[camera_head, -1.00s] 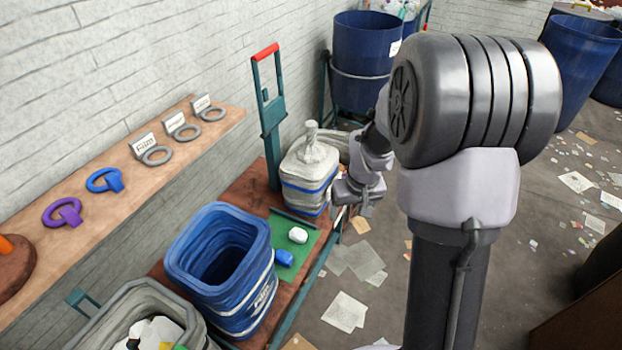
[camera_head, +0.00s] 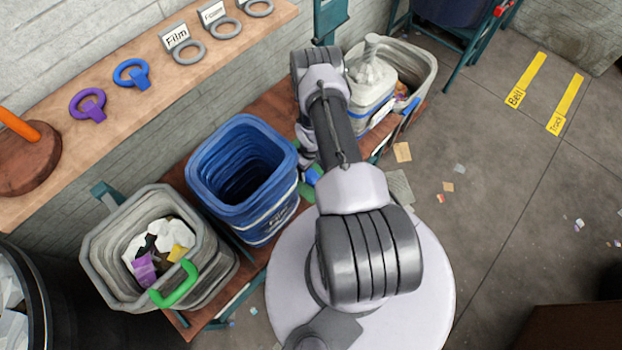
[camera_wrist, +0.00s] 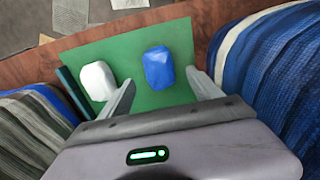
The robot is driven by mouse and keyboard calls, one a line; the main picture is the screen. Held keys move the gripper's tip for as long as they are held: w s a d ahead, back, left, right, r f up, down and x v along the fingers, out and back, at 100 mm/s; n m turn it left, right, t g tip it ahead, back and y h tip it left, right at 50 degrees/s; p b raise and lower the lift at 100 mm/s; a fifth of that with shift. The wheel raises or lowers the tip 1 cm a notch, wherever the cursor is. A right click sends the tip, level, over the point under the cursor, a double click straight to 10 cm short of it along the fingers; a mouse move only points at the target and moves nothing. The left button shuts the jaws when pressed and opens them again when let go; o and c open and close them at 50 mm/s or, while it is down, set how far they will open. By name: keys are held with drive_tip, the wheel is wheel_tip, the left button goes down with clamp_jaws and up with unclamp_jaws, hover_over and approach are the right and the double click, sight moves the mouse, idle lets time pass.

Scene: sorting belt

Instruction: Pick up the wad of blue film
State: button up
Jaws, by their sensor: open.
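The wad of blue film (camera_wrist: 158,68) lies on a green mat (camera_wrist: 178,28) in the wrist view. My gripper (camera_wrist: 160,78) is open, its two fingers reaching toward the wad from below in the picture, one to each side. The fingers hold nothing, and I cannot tell how high they are above the mat. A white wad (camera_wrist: 98,80) lies on the same mat, left of the left finger. In the head view my arm hides the gripper and most of the mat.
A blue bin (camera_head: 205,190) stands close to the mat; its side also fills the right of the wrist view (camera_wrist: 285,70). A grey bin with white contents (camera_head: 405,62) stands on the mat's other side. Another grey bin (camera_head: 105,265) is at lower left. A shelf (camera_head: 140,105) runs along the wall.

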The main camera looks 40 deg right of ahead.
sight(310, 174)
wheel_tip(310, 174, down, 5)
drive_tip(key=shift+w+b, duration=0.1)
drive_tip(key=shift+b, duration=0.85)
drive_tip(key=shift+r, duration=0.1)
drive_tip(key=shift+c, duration=0.3)
drive_tip(key=c, duration=1.3)
